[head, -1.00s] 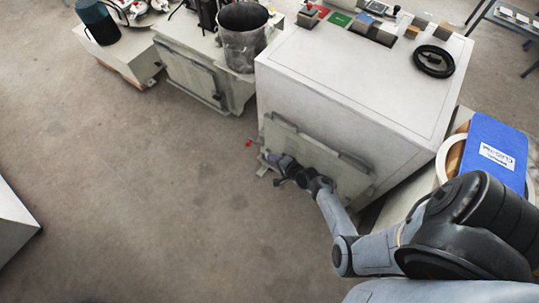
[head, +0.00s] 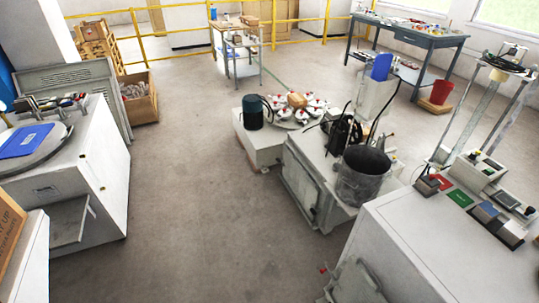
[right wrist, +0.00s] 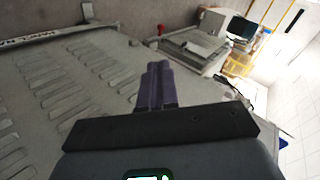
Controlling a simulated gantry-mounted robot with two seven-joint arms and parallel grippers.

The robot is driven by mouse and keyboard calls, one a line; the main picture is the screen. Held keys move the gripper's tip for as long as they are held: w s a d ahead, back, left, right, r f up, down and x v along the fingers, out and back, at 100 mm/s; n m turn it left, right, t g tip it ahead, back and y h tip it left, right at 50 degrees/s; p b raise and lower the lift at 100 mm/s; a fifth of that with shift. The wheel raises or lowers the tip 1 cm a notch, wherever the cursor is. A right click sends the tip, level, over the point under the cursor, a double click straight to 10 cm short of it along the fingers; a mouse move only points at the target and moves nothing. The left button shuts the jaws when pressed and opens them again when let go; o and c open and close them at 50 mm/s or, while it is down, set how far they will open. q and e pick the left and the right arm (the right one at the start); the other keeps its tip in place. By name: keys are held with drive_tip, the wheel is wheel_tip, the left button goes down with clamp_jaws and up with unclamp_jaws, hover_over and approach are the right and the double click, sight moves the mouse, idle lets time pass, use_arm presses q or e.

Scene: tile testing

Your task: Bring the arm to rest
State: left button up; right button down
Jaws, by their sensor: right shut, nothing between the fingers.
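My right gripper (right wrist: 157,85) shows in the right wrist view with its two purple fingers together and nothing between them. A grey louvered panel (right wrist: 60,90) lies behind and to the left of the fingers; I cannot tell how far it is from them. Neither of my arms shows in the head view now. My left gripper is in no view.
A white machine cabinet (head: 420,255) with buttons on top stands at the right in the head view. A metal bucket (head: 363,178) sits beside it. Another white cabinet (head: 95,180) stands at the left. The floor (head: 200,200) between them is clear.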

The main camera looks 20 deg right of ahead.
drive_tip(key=s+a+r+n+g+p, duration=0.1)
drive_tip(key=a+r+n+p, duration=0.25)
drive_tip(key=a+r, duration=0.45)
drive_tip(key=s+a+r+n+g+p, duration=0.2)
drive_tip(key=a+r+n, duration=0.25)
drive_tip(key=r, duration=0.75)
drive_tip(key=s+a+r+n+g, duration=0.4)
drive_tip(key=s+r+n, duration=0.2)
drive_tip(key=s+r, duration=0.3)
use_arm(q)
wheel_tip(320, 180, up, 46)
drive_tip(key=p, duration=3.8)
use_arm(e)
wheel_tip(320, 180, up, 39)
drive_tip(key=w+n, duration=0.1)
use_arm(q)
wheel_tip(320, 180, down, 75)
drive_tip(key=b, duration=7.4)
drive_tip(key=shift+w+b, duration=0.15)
drive_tip(key=shift+b, duration=0.25)
use_arm(e)
wheel_tip(320, 180, down, 75)
drive_tip(key=shift+w+d+f, duration=0.15)
drive_tip(key=shift+w+d, duration=0.05)
drive_tip(key=shift+d, duration=0.05)
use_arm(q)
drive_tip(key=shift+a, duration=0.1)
